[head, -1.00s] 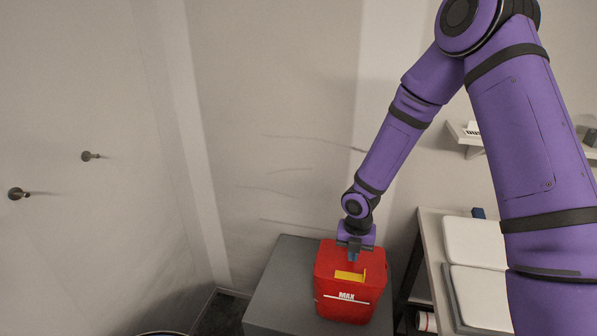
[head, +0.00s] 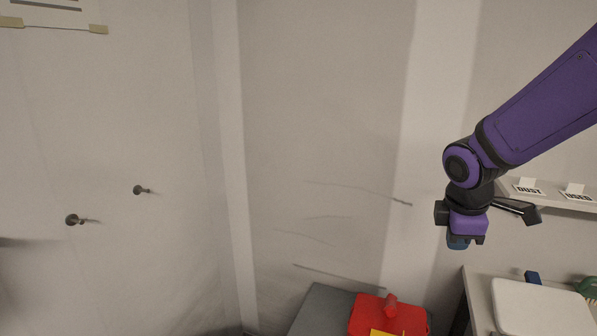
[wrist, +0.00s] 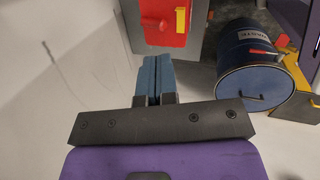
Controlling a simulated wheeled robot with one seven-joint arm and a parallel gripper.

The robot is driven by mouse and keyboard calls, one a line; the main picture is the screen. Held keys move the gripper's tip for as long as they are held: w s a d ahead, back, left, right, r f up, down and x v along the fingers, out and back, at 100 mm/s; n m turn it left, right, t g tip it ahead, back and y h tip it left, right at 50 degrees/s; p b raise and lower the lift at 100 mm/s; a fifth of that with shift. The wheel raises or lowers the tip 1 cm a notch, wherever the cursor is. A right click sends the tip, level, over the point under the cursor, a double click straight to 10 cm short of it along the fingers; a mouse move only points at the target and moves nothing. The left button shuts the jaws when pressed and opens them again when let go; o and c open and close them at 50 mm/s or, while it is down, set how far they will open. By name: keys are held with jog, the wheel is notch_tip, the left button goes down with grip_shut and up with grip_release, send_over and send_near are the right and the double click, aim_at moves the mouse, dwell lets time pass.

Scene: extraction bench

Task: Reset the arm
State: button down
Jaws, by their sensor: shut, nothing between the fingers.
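My purple arm comes in from the right in the head view. My gripper (head: 458,243) hangs in the air above and to the right of the red bin, well apart from it. In the wrist view its two blue fingers (wrist: 153,75) are together with nothing between them. The red bin (head: 362,317) stands on a grey cabinet and is cut off by the lower edge of the head view. A red knob-like piece (head: 390,305) stands up from its top beside a yellow patch. The red bin also shows at the top of the wrist view (wrist: 150,30).
A grey cabinet (head: 318,308) bears the bin. A bench with white pads (head: 540,308) is at the lower right, below a shelf (head: 552,197) with "DUST" and "USED" signs. Two wall pegs (head: 72,220) are at left. A blue drum (wrist: 250,75) shows in the wrist view.

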jog(key=s+r+m+t+y, duration=0.1)
jog(key=s+r+m, duration=0.5)
jog(key=s, duration=0.3)
jog(key=s+r+m+t+y, duration=0.1)
jog(key=s+r+m, duration=0.4)
jog(key=s+m, duration=0.3)
jog(key=shift+s+d+r+m, duration=0.15)
jog(key=shift+s+r+m, duration=0.2)
jog(key=shift+s, duration=0.3)
dwell(0.3)
